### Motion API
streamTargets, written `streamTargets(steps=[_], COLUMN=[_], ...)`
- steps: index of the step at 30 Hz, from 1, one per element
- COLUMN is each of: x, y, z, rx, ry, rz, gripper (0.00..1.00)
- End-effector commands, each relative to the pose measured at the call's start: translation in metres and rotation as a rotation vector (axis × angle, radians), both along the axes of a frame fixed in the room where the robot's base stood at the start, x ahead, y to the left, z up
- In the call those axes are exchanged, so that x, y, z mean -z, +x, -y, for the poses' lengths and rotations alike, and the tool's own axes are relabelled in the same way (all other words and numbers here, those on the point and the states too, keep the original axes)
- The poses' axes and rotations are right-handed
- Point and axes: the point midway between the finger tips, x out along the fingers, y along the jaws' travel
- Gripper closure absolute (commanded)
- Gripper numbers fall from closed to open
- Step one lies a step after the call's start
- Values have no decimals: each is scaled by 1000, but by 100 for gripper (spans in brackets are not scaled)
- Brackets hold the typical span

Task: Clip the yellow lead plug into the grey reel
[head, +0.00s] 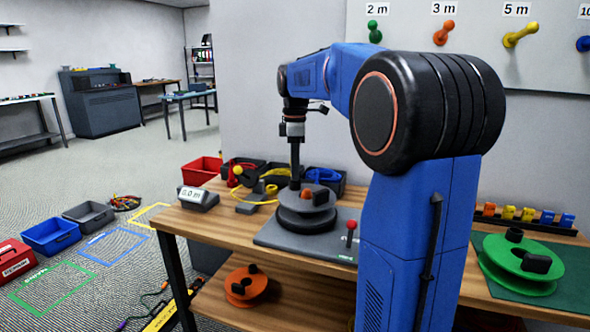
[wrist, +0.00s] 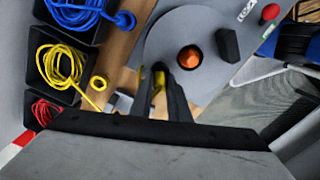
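The grey reel (head: 300,216) sits on a dark mat on the table. It also shows in the wrist view (wrist: 204,82), with an orange-topped hub (wrist: 190,57) and a dark block (wrist: 228,45) on its face. My gripper (wrist: 158,80) points down over the reel, left of the hub in the wrist view. A small yellow piece, seemingly the yellow lead plug (wrist: 159,77), shows between its fingertips. Most of it is hidden by the fingers. Yellow cable (head: 258,203) runs across the table towards the reel. I cannot tell whether the plug touches the reel.
A length display (head: 198,198) stands at the table's left edge. Bins with blue (wrist: 75,12), yellow (wrist: 62,65) and red cable (wrist: 48,111) line the back. A red-topped lever (head: 351,226) stands right of the reel. A green reel (head: 520,263) lies farther right.

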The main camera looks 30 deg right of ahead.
Motion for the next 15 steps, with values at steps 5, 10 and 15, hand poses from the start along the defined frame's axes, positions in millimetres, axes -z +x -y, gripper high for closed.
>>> streamTargets(steps=[5,10,15], x=[2,1,-4], y=[0,0,0], z=[0,0,0], rx=[0,0,0], ry=[1,0,0], rz=[-3,-2,-1], gripper=[62,62,62])
